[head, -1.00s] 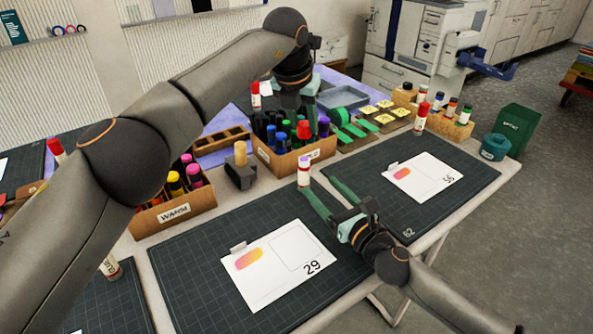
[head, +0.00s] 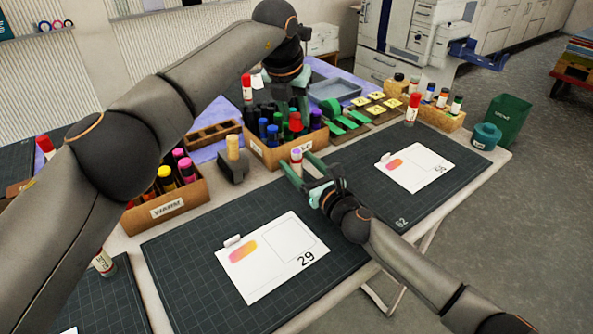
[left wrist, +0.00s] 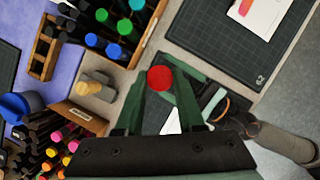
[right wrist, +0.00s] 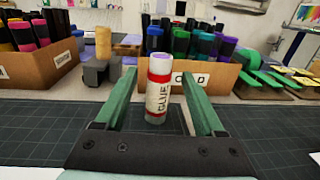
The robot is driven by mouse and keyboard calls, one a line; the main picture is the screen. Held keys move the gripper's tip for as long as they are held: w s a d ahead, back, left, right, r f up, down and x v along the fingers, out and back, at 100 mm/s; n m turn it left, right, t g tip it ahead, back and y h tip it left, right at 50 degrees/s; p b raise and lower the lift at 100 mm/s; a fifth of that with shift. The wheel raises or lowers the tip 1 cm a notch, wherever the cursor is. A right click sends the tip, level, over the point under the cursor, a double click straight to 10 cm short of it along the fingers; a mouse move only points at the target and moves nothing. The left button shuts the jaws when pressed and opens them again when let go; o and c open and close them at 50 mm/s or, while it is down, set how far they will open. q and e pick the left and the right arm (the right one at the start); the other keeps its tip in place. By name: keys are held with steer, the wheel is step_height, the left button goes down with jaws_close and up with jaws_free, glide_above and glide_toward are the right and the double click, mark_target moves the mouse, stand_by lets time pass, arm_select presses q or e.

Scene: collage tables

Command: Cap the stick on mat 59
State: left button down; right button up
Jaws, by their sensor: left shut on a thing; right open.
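An uncapped glue stick (head: 296,161) with a purple top and red-and-white label stands upright at the back edge of the dark mat (head: 185,265). It also shows in the right wrist view (right wrist: 158,92). My right gripper (head: 295,163) is open, its green fingers on either side of the stick, with gaps visible in the right wrist view. My left gripper (head: 294,112) is shut on a red cap (left wrist: 160,78), above and behind the stick in the head view. No number 59 is readable; the right mat (head: 440,195) reads 62.
A card marked 29 (head: 272,258) lies on the middle mat. A box of dark, blue and green markers (head: 283,158) stands close behind the stick. A warm-colour marker box (head: 167,210) and a grey holder with a tan peg (head: 233,165) are left. Other red-capped sticks (head: 412,108) stand around.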

steer(key=shift+x, duration=2.25)
jaws_close()
